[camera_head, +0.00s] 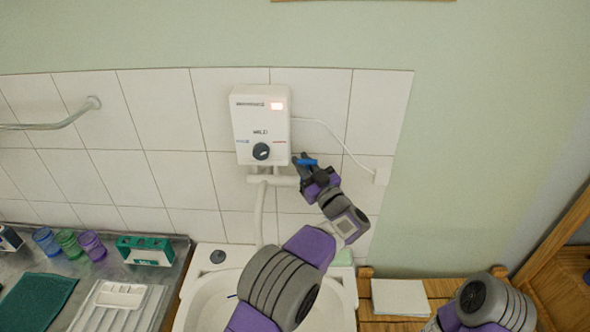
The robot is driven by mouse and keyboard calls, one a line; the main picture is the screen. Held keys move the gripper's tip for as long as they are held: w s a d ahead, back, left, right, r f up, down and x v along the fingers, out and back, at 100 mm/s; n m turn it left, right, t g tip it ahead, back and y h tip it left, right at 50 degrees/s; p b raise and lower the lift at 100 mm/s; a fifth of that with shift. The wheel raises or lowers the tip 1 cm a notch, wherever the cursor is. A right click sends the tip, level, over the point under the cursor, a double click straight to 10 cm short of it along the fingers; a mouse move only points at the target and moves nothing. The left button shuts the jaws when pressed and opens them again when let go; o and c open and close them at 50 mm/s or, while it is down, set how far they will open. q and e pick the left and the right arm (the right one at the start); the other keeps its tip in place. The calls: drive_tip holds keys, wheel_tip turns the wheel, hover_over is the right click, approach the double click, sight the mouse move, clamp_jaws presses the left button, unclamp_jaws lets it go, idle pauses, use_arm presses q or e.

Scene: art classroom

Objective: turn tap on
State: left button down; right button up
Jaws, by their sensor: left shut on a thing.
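The tap sits under the white water heater (261,130) on the tiled wall. Its pale horizontal body (262,179) shows below the heater, and a small blue handle (308,162) shows at its right end. My left gripper (301,161) is at the heater's lower right corner, its dark fingers shut on the blue handle. The fingers hide part of the handle and the tap's right end. My right arm shows at the lower right; its gripper is out of view.
A white basin (205,290) lies below, partly hidden by my left arm. Left of it, a metal counter (85,272) holds coloured cups (68,242), a green box (145,250) and a white tray (120,295). A white cable (335,135) runs from the heater to a wall socket (382,176).

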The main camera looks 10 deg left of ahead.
idle(0.3)
use_arm(q)
drive_tip(key=c, duration=1.4)
unclamp_jaws()
drive_tip(key=shift+d, duration=0.1)
drive_tip(key=v, duration=0.7)
drive_tip(key=shift+s+d+b, duration=0.15)
drive_tip(key=shift+s+b, duration=0.1)
drive_tip(key=shift+b, duration=0.1)
